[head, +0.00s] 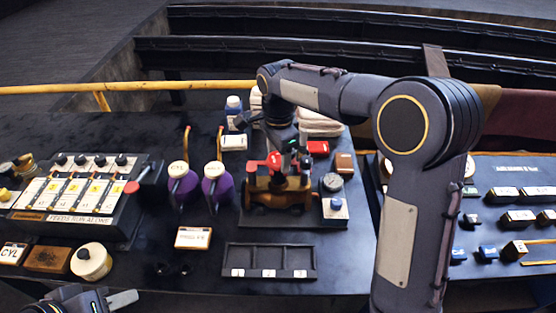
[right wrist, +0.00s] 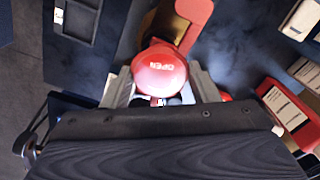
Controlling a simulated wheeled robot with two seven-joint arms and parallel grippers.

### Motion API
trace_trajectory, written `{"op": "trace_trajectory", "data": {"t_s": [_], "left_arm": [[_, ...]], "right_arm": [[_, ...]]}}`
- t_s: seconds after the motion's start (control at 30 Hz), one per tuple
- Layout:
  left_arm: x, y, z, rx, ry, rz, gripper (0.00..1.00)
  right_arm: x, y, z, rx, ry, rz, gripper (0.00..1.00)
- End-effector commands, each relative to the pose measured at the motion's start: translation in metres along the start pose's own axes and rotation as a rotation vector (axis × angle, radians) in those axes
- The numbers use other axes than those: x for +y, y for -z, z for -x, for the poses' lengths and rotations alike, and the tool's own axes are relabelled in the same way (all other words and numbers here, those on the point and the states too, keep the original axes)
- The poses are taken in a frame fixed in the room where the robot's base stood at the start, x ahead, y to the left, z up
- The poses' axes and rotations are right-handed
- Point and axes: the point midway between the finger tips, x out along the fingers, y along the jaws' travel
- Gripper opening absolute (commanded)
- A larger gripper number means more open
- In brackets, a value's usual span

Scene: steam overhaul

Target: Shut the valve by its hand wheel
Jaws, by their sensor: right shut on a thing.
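The valve (head: 262,200) is a brass-brown body on a dark base plate in the middle of the bench. Its red hand wheel (head: 272,160) shows beside my right gripper (head: 287,163), which comes down from above. In the right wrist view, a round red cap marked OPEN (right wrist: 160,66) sits between the two fingers of the right gripper (right wrist: 161,85), which is shut on it. The wheel's rim is mostly hidden there. My left gripper (head: 112,299) is low at the left front, away from the valve; its finger gap is not clear.
A gauge (head: 332,182) stands right of the valve. Two purple bottles (head: 217,186) stand close on its left. An empty dark tray (head: 268,262) lies in front. A switch panel (head: 75,195) is at left, another panel (head: 500,200) at right. A yellow rail (head: 150,86) runs behind.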

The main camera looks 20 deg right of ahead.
Motion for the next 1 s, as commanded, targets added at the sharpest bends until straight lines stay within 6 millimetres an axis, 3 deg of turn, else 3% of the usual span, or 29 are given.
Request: {"op": "trace_trajectory", "data": {"t_s": [0.17,0.47,0.8,1.0], "left_arm": [[0.002,0.002,0.004,0.0,0.0,0.0,0.36],[0.002,0.003,0.005,0.0,0.0,0.0,0.36],[0.008,0.009,0.017,0.0,0.0,0.0,0.36],[0.008,0.008,0.017,0.0,0.0,0.0,0.36]], "right_arm": [[0.0,0.0,0.001,0.0,0.0,-0.183,0.31],[0.0,0.0,0.001,0.0,0.001,-0.216,0.31],[0.0,-0.001,0.002,0.0,-0.001,-0.664,0.31],[0.0,0.0,0.0,-0.001,0.0,-0.684,0.31]]}}
